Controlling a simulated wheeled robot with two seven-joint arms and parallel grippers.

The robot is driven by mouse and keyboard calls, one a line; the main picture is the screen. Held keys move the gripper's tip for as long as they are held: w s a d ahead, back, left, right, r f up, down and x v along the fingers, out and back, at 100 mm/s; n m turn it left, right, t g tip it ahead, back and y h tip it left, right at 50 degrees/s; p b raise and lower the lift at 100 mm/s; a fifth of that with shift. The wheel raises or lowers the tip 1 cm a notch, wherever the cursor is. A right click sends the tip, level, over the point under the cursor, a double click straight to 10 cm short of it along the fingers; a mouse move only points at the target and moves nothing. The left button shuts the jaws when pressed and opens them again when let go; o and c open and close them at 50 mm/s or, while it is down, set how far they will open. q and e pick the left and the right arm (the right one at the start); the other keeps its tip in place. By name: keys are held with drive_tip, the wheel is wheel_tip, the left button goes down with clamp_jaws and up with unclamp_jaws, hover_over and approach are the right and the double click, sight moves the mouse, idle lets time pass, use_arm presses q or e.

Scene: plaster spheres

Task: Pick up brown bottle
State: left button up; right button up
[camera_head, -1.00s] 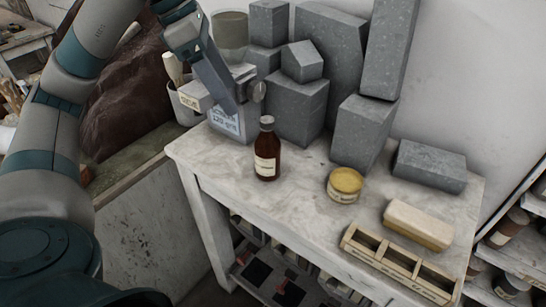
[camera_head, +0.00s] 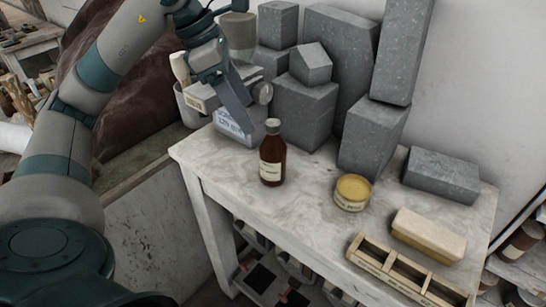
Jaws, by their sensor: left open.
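The brown bottle (camera_head: 272,155) stands upright on the pale marble-topped table (camera_head: 225,165), near its left side. It has a grey cap and a cream label. My left gripper (camera_head: 245,110) comes in from the upper left, pointing down, just behind and to the left of the bottle's cap in the picture. It is open, and nothing shows held in it. It overlaps the view of a scale-like device behind it. I cannot tell the exact gap to the bottle. My right gripper is not in view.
Grey stone blocks (camera_head: 305,110) crowd the back of the table. A yellow-lidded jar (camera_head: 353,190), a cream block (camera_head: 429,234) and a wooden compartment tray (camera_head: 408,275) lie to the right. The table's front left is clear.

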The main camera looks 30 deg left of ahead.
sight(264, 140)
use_arm(q)
drive_tip(key=p+x, duration=0.2)
drive_tip(key=x, duration=0.6)
drive_tip(key=shift+d+f, duration=0.1)
drive_tip(key=shift+f, duration=0.1)
drive_tip(key=shift+w+d+f, duration=0.15)
drive_tip(key=shift+w+f, duration=0.05)
drive_tip(key=shift+f, duration=0.25)
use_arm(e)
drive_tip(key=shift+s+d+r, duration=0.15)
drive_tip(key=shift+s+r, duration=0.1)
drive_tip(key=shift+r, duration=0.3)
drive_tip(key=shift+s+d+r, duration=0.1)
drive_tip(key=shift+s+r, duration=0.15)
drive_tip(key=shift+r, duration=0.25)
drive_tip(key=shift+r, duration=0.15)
